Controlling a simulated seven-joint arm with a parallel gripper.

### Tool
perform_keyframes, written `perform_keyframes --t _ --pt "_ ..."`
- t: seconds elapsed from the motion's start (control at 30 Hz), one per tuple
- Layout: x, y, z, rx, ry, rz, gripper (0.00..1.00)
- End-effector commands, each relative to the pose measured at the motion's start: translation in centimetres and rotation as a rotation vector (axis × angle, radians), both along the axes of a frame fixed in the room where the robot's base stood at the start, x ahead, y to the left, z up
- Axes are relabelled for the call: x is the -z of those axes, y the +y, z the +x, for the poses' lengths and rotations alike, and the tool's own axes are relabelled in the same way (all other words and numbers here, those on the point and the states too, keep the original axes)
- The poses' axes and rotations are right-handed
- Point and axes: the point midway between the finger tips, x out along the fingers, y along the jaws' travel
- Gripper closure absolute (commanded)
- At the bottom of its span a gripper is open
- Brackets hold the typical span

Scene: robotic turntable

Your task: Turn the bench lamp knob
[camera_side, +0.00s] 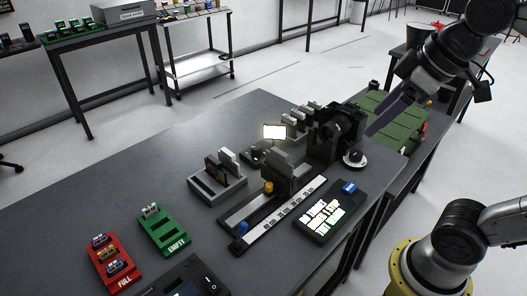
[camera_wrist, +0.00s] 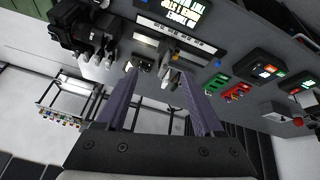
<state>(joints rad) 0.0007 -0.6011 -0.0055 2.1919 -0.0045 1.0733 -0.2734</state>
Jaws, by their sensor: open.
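A round black knob on a white disc (camera_side: 354,158) sits near the table's right edge, beside a black machine; I cannot tell for sure that it is the bench lamp's knob. A small lit lamp panel (camera_side: 274,132) stands to the left of that machine. My gripper (camera_side: 374,130), with long purple fingers, is in the air above and to the right of the knob, apart from it. In the wrist view my gripper (camera_wrist: 158,72) is open, with nothing held between the fingers. The knob is not clearly visible there.
The black machine (camera_side: 336,134) stands close to my fingers. A screen panel (camera_side: 325,213), a red tray (camera_side: 110,262), a green tray (camera_side: 166,230) and a grey rack (camera_side: 216,187) share the dark table. A green case (camera_side: 392,120) lies behind. The table's left part is clear.

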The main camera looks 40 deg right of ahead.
Motion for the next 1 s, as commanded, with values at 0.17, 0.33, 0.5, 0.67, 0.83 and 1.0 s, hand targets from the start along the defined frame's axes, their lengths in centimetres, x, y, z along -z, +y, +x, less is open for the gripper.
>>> perform_keyframes --t 0.17,0.33,0.5,0.67,0.83,1.0 --pt "-3.8 -0.1 6.1 -0.101 0.054 -0.054 0.31" --pt "-5.3 -0.3 12.6 -0.189 0.119 -0.093 0.31" --pt "-4.6 -0.5 19.2 -0.259 0.188 -0.118 0.31" --pt "-1.9 -0.7 25.2 -0.310 0.257 -0.128 0.31" --pt "3.0 -0.9 30.6 -0.338 0.336 -0.124 0.31" --pt "8.3 -1.1 33.7 -0.339 0.405 -0.112 0.31"
